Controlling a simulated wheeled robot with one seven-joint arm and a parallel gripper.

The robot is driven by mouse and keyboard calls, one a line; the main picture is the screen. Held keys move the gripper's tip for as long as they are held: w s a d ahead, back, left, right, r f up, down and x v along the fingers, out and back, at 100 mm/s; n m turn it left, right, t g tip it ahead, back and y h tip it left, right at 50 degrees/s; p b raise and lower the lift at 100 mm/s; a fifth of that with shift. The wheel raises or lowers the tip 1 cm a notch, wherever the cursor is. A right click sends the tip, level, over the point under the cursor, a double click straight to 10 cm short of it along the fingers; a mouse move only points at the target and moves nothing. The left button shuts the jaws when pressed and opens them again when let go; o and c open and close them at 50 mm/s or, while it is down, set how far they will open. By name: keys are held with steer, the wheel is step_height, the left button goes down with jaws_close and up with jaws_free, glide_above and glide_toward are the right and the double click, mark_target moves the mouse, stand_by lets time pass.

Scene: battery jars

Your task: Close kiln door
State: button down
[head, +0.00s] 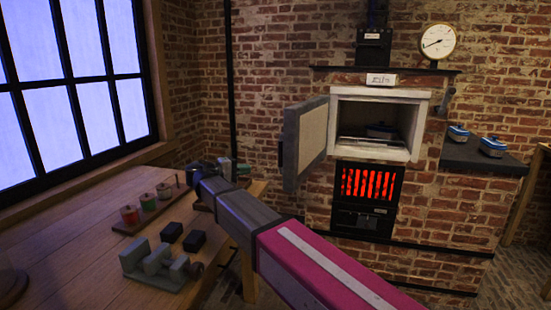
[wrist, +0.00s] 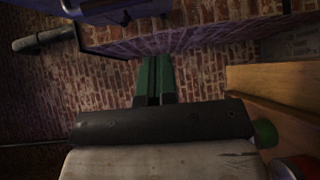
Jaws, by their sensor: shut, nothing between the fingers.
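The kiln (head: 420,195) is a brick block with a pale-framed, open chamber. Its door (head: 305,143), grey-edged with a pale lining, stands swung open to the left of the opening. A blue-lidded dish (head: 380,131) sits inside the chamber. My gripper (head: 243,168) is left of the door and appears apart from it, beyond the workbench edge. In the wrist view its green fingers (wrist: 153,80) are together and empty. A grey cylinder on a dark rod (wrist: 42,41) shows at upper left there; I cannot tell whether it belongs to the door.
The wooden workbench (head: 85,265) at left holds spools (head: 130,215), black blocks (head: 183,238) and a grey vise-like tool (head: 155,265). Two blue-lidded dishes (head: 492,146) stand on the dark shelf (head: 480,162) at right. Red-glowing bars (head: 368,184) lie below the chamber.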

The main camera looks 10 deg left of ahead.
steer(key=s+a+r, duration=0.1)
steer(key=a+r, duration=0.2)
steer(key=w+d, duration=0.6)
steer(key=d, duration=0.5)
steer(key=shift+d+t+h, duration=0.2)
steer(key=shift+t+h, duration=0.1)
steer(key=shift+t, duration=0.1)
steer(key=shift+d, duration=0.1)
